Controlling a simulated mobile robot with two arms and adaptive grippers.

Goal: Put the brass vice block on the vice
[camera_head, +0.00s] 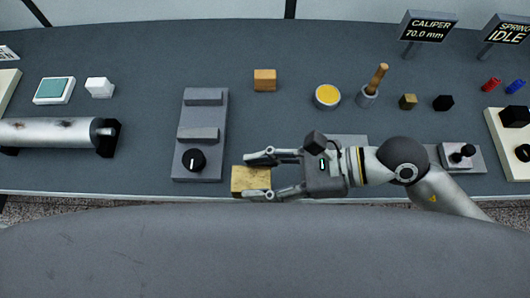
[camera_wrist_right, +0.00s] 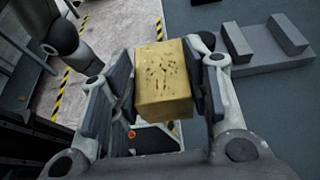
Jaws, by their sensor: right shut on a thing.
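The brass vice block (camera_head: 240,180) is held between the fingers of my right gripper (camera_head: 257,175), near the table's front edge. In the right wrist view the block (camera_wrist_right: 163,82) sits between the two finger pads, its speckled top face showing. The vice (camera_head: 203,158), a grey plate with two raised jaws and a black knob, stands just left of the block and slightly farther back. Its jaws are empty. Part of it also shows at the top right of the right wrist view (camera_wrist_right: 268,42). My left gripper is out of view.
An orange block (camera_head: 265,79) and a yellow-topped round tin (camera_head: 327,96) stand behind my right gripper. A grey roller (camera_head: 50,132) lies left of the vice. Small brass (camera_head: 407,102) and black (camera_head: 443,103) pieces stand to the right. The table between vice and orange block is clear.

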